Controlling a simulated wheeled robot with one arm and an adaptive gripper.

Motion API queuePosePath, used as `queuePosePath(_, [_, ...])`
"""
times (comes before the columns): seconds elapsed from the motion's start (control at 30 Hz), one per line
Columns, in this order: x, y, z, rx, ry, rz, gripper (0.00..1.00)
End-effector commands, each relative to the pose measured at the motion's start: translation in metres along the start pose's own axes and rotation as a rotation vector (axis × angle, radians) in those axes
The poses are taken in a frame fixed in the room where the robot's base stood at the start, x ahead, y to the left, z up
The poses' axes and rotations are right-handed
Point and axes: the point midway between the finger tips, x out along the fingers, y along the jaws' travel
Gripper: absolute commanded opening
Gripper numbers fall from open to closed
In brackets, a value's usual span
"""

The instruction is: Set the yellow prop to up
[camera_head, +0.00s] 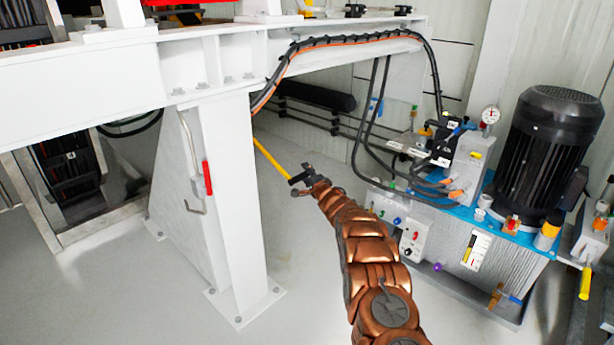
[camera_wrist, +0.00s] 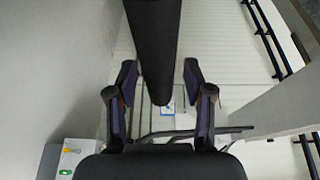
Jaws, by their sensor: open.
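A thin yellow bar (camera_head: 271,158), the likeliest match for the yellow prop, slants down to the right from behind the white post in the head view. Its lower end meets the outline of my gripper (camera_head: 301,180), and I cannot tell whether they touch. In the wrist view my gripper (camera_wrist: 160,72) is open, with its two fingers apart. A dark cylinder (camera_wrist: 155,40) shows between the fingers from the top edge; its depth and any contact are unclear. No yellow bar is clear in the wrist view.
A white steel frame (camera_head: 90,75) with a post (camera_head: 233,190) stands left, carrying a red-gripped lever (camera_head: 207,178). A black cylinder (camera_head: 315,95) lies behind. A hydraulic unit with a black motor (camera_head: 548,140) and hoses stands right.

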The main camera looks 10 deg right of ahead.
Motion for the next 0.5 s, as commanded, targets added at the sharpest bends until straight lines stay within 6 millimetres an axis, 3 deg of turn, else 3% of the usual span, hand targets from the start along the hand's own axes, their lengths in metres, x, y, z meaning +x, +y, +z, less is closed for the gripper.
queuePosePath(0.37, [0.0014, 0.0005, 0.0, 0.001, 0.0, 0.0, 0.52])
queuePosePath(0.5, [0.0013, 0.0006, -0.0001, 0.0, 0.0, 0.0, 0.37])
